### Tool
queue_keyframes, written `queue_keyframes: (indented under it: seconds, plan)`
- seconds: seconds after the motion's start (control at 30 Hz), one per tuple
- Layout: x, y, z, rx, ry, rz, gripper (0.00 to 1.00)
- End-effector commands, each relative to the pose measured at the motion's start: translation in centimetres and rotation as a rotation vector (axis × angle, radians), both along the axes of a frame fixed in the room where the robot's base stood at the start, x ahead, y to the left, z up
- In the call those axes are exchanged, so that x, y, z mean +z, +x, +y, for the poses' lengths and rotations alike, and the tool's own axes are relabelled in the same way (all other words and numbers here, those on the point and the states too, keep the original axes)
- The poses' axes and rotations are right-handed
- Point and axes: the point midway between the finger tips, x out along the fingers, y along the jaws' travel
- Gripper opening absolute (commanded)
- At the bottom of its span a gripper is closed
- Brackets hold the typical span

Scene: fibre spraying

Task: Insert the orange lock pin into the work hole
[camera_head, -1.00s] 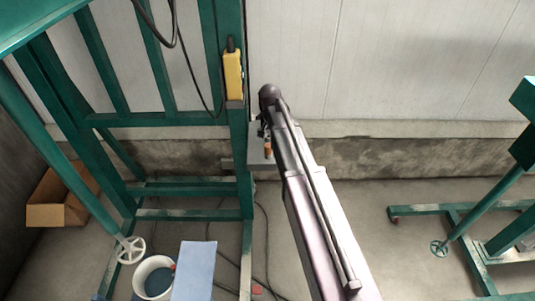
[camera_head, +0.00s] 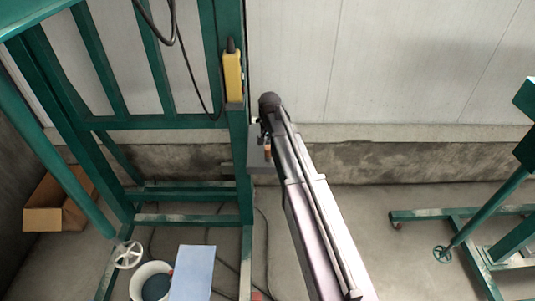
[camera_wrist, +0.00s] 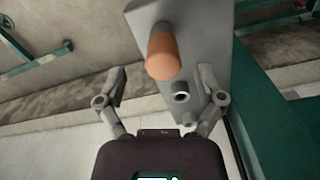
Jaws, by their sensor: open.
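The orange lock pin (camera_wrist: 163,57) shows in the wrist view as an orange cylinder on a grey shaft, standing out from a grey metal plate (camera_wrist: 208,45). Beside it on the plate is a short hollow collar with a dark opening, which looks like the work hole (camera_wrist: 181,97). My gripper (camera_wrist: 161,76) is open, one finger on each side of the pin, with visible gaps. I cannot tell how far its tips are from the pin in depth. In the head view the pin (camera_head: 267,152) is small beside my gripper (camera_head: 263,132), partly hidden by my arm.
The plate is by a green frame post (camera_head: 240,170) carrying a yellow control box (camera_head: 233,77) with a hanging cable. A white bucket (camera_head: 152,281), blue-grey panel (camera_head: 193,272) and cardboard box (camera_head: 60,203) are lower left. A green stand (camera_head: 470,220) is right. Floor between is mostly clear.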

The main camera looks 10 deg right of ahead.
Motion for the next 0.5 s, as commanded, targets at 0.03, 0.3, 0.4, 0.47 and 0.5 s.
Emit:
queue_keyframes:
  seconds: [0.03, 0.3, 0.4, 0.47, 0.5]
  plan:
    - [-0.7, 0.0, 0.0, 0.0, 0.0, 0.0, 0.87]
    - [-2.8, 0.2, 0.3, 0.0, 0.0, 0.0, 0.87]
    - [-3.5, 0.2, 0.3, 0.0, 0.0, 0.0, 0.87]
    - [-3.9, 0.2, 0.3, 0.0, 0.0, 0.0, 0.87]
    - [-4.1, 0.2, 0.3, 0.0, 0.0, 0.0, 0.87]
